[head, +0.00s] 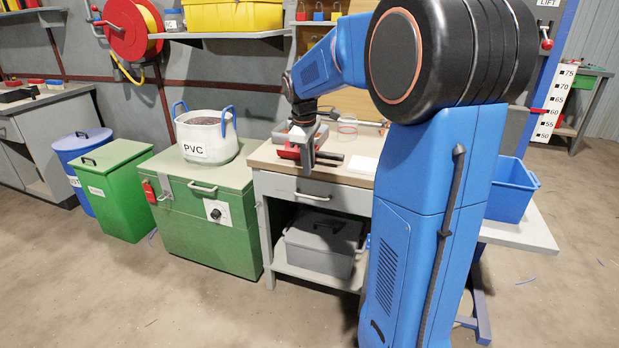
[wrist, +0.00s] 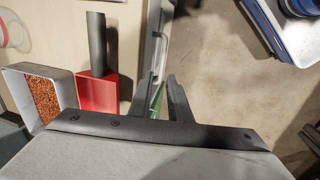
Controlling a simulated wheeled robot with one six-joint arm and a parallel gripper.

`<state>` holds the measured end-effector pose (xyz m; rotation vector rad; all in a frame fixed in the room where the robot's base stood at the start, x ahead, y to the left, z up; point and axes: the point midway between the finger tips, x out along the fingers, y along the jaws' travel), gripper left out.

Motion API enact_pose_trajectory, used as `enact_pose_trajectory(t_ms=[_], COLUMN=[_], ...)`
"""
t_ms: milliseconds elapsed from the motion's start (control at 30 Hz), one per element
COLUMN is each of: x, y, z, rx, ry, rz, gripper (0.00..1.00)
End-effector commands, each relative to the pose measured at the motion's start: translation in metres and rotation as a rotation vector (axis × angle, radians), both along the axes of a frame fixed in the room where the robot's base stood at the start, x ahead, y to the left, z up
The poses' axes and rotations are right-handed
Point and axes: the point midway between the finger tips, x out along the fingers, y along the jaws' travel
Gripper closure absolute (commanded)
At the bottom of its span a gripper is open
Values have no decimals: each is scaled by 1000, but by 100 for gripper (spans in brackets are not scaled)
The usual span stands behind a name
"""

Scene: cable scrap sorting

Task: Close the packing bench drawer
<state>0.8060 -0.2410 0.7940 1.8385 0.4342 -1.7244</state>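The packing bench (head: 345,178) stands in the middle of the head view, partly behind my arm. Its drawer (head: 285,188) has a pale front with a bar handle (head: 313,196). The front looks flush or nearly flush; I see no drawer interior and cannot tell if a small gap is left. In the wrist view the drawer's handle (wrist: 163,48) runs along the bench's front edge, just beyond my fingertips. My gripper (wrist: 160,82) points down at the bench front, fingers apart with nothing between them. It also shows in the head view (head: 306,176), above the handle.
On the bench top lie a red tool (wrist: 97,92) with a dark handle and a grey tray (wrist: 20,72) of copper granules. A green chest (head: 195,235) with a white PVC bag (head: 208,150) stands left of the bench. A grey lidded box (head: 322,245) sits on the lower shelf. Floor in front is clear.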

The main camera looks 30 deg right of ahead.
Motion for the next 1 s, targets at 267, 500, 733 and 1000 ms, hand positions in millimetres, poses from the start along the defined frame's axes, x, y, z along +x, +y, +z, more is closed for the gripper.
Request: enact_pose_trajectory(t_ms=[267, 500, 733, 1000], x=[-4, -6, -6, -7], y=[7, 9, 9, 9], z=[45, 58, 59, 59], rx=[0, 1, 0, 0], ry=[-3, -1, 0, 0], rz=[0, 0, 0, 0], gripper=[83, 83, 83, 83])
